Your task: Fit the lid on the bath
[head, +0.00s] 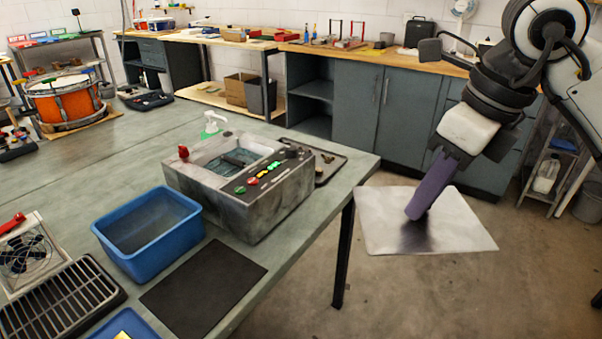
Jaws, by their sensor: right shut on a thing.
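The bath (222,207) is a grey, scuffed box on the green table, with an open basin in its top. Its sloped front panel has red, yellow and green buttons. The lid (465,225) is a flat silver plate with a thick purple handle (432,187) rising from its middle. My right gripper (447,157) is shut on the top of the handle. It holds the lid roughly level, out past the table's right edge and to the right of the bath. The fingertips are hard to make out. My left gripper is not in view.
A blue tub (148,235) and a black mat (203,287) lie in front of the bath. A rack and fan unit fill the near left.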

